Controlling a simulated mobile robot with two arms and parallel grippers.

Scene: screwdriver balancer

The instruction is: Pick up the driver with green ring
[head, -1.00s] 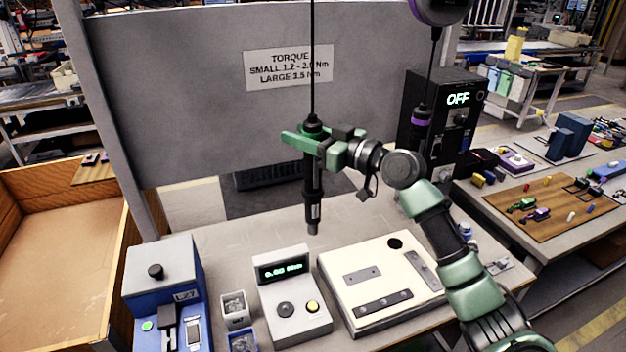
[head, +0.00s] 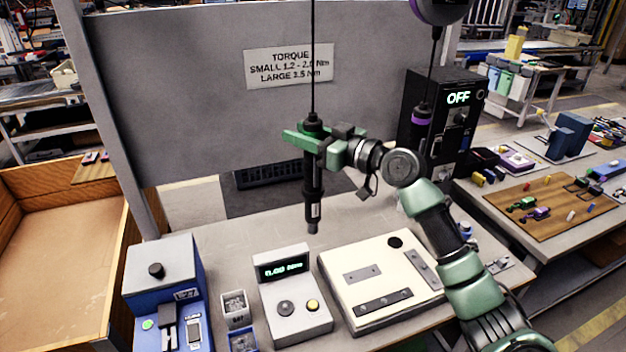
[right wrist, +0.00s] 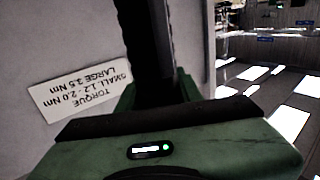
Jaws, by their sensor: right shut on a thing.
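The driver with the green ring (head: 313,190) is black and hangs upright on a cable in the middle of the head view. Its tip is above the bench, apart from it. My right gripper (head: 312,140) is shut around its upper body, just below the cable end. In the right wrist view, the dark driver body (right wrist: 150,40) rises behind the green gripper housing (right wrist: 165,150); the fingertips are hidden there. Another driver with a purple ring (head: 422,118) hangs farther right. My left gripper is not in view.
A torque meter (head: 290,298), a cream fixture plate (head: 378,285) and a blue screw feeder (head: 165,290) stand on the bench below. A black box reading OFF (head: 445,110) stands at right. A grey panel (head: 190,90) with a torque sign (head: 288,65) is behind.

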